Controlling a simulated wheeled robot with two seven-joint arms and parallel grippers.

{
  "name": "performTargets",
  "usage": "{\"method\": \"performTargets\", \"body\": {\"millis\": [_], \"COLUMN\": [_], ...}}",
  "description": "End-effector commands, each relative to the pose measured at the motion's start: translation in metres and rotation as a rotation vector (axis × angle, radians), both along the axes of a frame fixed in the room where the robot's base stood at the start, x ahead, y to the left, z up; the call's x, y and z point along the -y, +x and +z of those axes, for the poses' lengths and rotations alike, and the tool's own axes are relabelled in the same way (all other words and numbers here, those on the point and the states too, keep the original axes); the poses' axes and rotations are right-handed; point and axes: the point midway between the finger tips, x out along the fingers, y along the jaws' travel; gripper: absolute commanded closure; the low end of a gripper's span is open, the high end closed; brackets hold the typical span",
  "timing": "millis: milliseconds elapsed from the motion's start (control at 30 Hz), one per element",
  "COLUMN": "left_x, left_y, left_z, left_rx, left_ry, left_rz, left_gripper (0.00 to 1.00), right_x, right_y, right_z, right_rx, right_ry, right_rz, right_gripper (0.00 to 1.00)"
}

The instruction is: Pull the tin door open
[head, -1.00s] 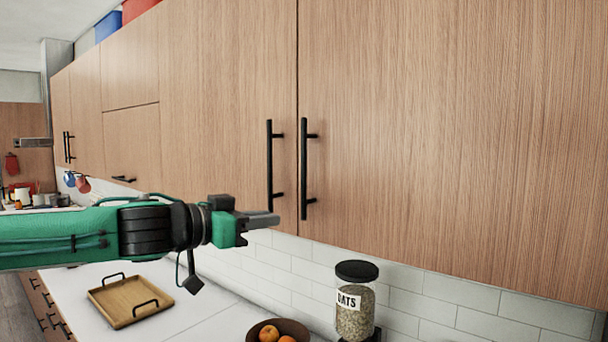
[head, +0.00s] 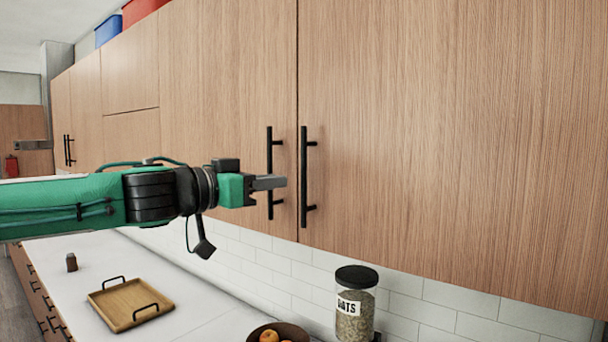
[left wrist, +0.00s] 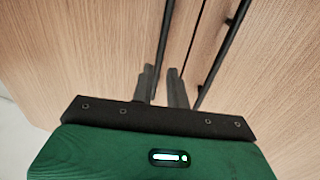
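Two wood-grain upper doors meet at a vertical seam: a left door (head: 225,80) and a right door (head: 440,130). Both look shut. No label shows which is the tin door. The left door has a black vertical bar handle (head: 270,150), and the right door has a matching handle (head: 304,180). My left gripper (head: 284,182) is at the lower half of the left door's handle, overlapping it. In the left wrist view, its fingers (left wrist: 162,85) look slightly apart, with the left handle's bar (left wrist: 167,45) running between them. Firm contact cannot be seen. My right gripper is not in view.
The right door's handle (left wrist: 226,50) passes close beside the right finger in the wrist view. Below are a counter with a wooden tray (head: 130,303), an oats jar (head: 355,305) and a fruit bowl (head: 290,330). Bins (head: 108,28) stand on top of the cabinets.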

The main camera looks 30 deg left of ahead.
Motion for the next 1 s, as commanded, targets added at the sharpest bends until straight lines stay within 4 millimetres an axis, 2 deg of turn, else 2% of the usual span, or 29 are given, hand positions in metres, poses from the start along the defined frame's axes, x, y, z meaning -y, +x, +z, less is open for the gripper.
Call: {"method": "performTargets", "body": {"millis": [1000], "left_x": [0.019], "left_y": [0.073], "left_z": [0.000], "left_rx": [-0.002], "left_ry": [0.001], "left_rz": [0.002], "left_gripper": [0.84], "right_x": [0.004], "right_y": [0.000], "right_z": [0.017], "right_rx": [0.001], "right_ry": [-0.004], "right_rz": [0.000], "right_gripper": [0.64]}}
